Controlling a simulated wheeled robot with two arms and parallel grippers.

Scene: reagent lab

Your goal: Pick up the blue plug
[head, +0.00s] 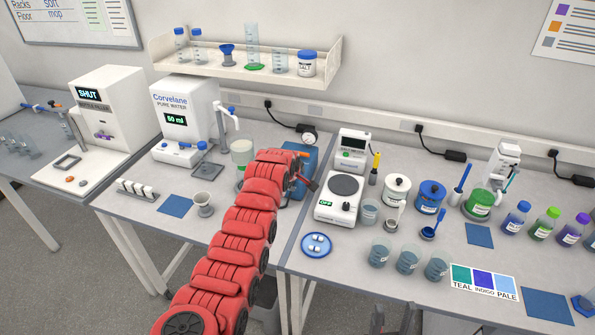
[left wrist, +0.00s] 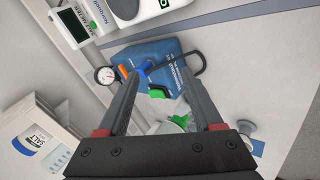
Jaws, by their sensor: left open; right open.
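A small blue piece (left wrist: 146,67), which looks like the blue plug, sits on the blue box (left wrist: 160,50) in the left wrist view. An orange piece (left wrist: 123,72) and a green piece (left wrist: 156,92) are close by it. My left gripper (left wrist: 156,77) is open and empty. Its fingertips are over the box, one on each side of the blue piece, and I cannot tell if they touch it. In the head view my red left arm hides much of the blue box (head: 313,156), and the plug cannot be made out.
A round gauge (head: 310,138) and a black cable or hose (left wrist: 188,60) are beside the box. The hotplate (head: 341,197) stands to its right. A shelf (head: 240,68) with a salt jar (head: 306,63) hangs behind.

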